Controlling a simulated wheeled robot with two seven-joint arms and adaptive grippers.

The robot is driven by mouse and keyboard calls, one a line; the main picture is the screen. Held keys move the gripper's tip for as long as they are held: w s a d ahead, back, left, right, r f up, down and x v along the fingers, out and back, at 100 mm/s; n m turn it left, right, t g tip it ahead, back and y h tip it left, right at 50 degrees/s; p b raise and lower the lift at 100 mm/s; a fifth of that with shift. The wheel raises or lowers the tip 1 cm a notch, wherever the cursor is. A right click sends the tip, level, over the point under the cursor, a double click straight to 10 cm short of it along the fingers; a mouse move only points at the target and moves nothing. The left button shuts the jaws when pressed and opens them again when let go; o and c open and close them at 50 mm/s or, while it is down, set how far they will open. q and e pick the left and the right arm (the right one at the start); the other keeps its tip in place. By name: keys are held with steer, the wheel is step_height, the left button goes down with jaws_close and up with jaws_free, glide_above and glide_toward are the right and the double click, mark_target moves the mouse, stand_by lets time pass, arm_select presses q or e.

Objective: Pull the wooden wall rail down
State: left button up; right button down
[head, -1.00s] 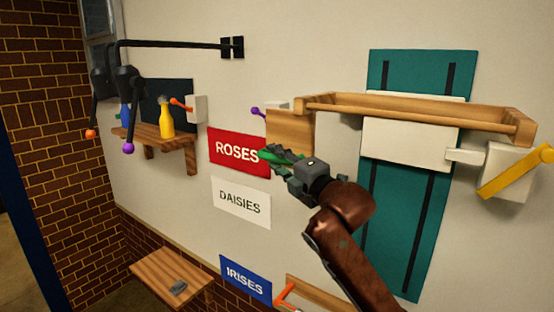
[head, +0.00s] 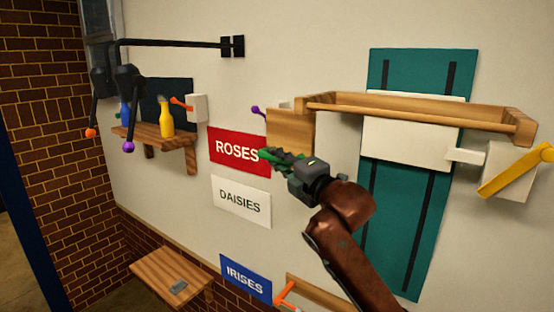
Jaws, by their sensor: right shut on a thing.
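The wooden wall rail (head: 420,108) is a long, shallow wooden frame high on the right. It sits at a cream plate (head: 415,143) on a teal wall panel (head: 400,210) with two dark vertical slots. My right gripper (head: 278,158) is to the left of the rail and lower in the picture, apart from it, beside the red ROSES sign. It is shut on a small green thing (head: 268,154), mostly hidden by the fingers. My left gripper is not in view.
A wooden block (head: 290,132) is on the wall just above my right gripper. A white box with a yellow lever (head: 512,172) is at the rail's right end. A shelf (head: 160,140) holds bottles at left. A lower wooden rail (head: 325,296) shows at the bottom.

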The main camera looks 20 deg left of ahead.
step_height(320, 180, down, 39)
steer(key=b, duration=1.5)
steer(key=shift+b, duration=0.4)
steer(key=shift+r, duration=0.1)
steer(key=c, duration=1.8)
jaws_free()
steer(key=shift+c, duration=0.2)
steer(key=r+v, duration=0.1)
steer(key=v, duration=1.1)
steer(key=shift+f, duration=0.45)
